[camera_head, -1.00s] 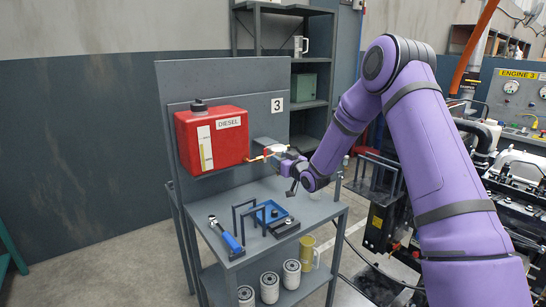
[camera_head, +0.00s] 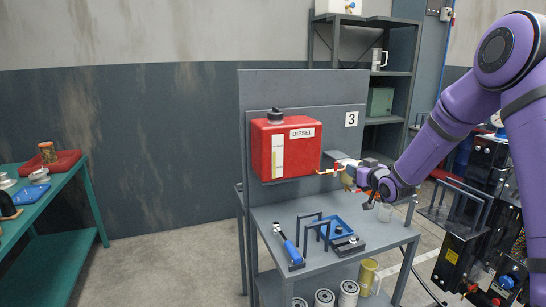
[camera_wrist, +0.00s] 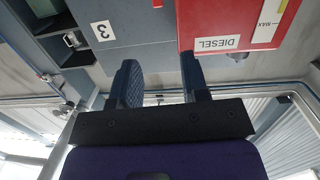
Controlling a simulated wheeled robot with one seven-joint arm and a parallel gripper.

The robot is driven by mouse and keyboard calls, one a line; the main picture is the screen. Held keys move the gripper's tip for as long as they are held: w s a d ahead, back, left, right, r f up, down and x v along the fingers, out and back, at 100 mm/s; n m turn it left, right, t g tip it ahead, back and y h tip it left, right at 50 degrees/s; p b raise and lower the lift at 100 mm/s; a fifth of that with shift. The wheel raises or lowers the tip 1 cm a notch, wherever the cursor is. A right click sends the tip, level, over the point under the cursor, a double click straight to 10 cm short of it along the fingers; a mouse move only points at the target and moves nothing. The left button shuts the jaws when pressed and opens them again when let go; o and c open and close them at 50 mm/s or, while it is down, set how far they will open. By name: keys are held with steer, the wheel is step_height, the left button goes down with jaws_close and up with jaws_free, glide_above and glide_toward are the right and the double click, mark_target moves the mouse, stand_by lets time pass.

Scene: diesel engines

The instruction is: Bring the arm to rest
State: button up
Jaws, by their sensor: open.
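My purple arm reaches in from the right in the head view, and my gripper (camera_head: 352,170) is in front of the panel, right of the red diesel tank (camera_head: 286,148). In the wrist view my gripper (camera_wrist: 162,80) shows two dark fingers spread apart with nothing between them. The tank also shows there (camera_wrist: 235,25), upside down, beyond the fingers. In the head view a brass-coloured fitting (camera_head: 330,171) is at the tank's lower right, close to the gripper. I cannot tell whether they touch.
The grey bench (camera_head: 290,215) holds a blue-handled tool (camera_head: 288,245), a blue tray (camera_head: 336,228) and black frames. White filters (camera_head: 324,298) and a yellowish jug (camera_head: 367,276) are on its lower shelf. A green table (camera_head: 70,185) stands left. Engine parts (camera_head: 485,220) are right.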

steer(key=s+r+m+g+h, duration=0.1)
steer(key=s+r+g+h, duration=0.2)
steer(key=s+r, duration=0.65)
steer(key=s+r+m+g+h, duration=0.15)
steer(key=s+r, duration=0.45)
steer(key=s, duration=0.6)
steer(key=s+m+g, duration=0.1)
steer(key=s+g, duration=0.5)
steer(key=s, duration=2.3)
steer(key=shift+s+a+r, duration=0.15)
steer(key=shift+a+r, duration=0.1)
steer(key=shift+a, duration=0.15)
